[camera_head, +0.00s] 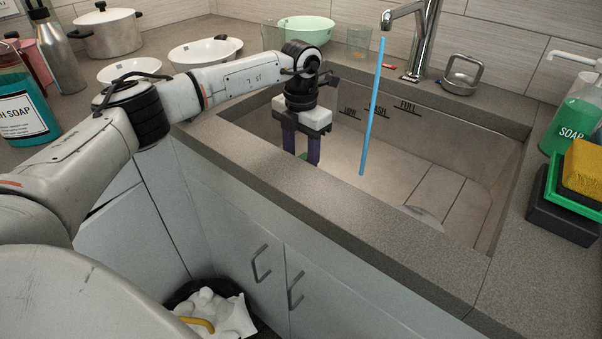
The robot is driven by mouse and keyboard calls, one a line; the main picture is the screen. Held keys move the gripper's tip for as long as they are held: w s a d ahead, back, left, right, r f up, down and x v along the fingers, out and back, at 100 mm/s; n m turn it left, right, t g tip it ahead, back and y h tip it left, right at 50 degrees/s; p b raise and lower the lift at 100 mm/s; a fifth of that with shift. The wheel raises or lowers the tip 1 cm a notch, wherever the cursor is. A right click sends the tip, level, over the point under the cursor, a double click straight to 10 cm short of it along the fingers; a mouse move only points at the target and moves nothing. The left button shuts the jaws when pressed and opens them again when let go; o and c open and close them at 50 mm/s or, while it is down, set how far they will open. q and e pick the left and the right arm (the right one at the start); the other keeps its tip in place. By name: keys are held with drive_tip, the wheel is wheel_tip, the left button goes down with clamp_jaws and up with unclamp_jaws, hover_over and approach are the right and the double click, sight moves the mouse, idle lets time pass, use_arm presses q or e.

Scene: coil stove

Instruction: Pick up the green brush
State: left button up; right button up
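My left gripper (301,150) points down into the left part of the sink (440,150). Its two purple fingers are apart, with a clear gap between them. A small green piece (303,156), likely part of the green brush, shows low between the fingertips. The rest of it is hidden by the sink's front edge and the fingers, and I cannot tell whether the fingers touch it. My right gripper is not in view.
A blue water stream (372,110) falls from the faucet (417,40) right of my gripper. White bowls (205,53), a green bowl (305,30) and a pot (107,32) stand at the back left. A soap bottle (572,122) and yellow sponge (583,168) stand right.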

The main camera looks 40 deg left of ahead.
use_arm(q)
clamp_jaws()
drive_tip(key=shift+r, duration=0.1)
wheel_tip(320, 180, up, 10)
drive_tip(key=shift+p, duration=0.35)
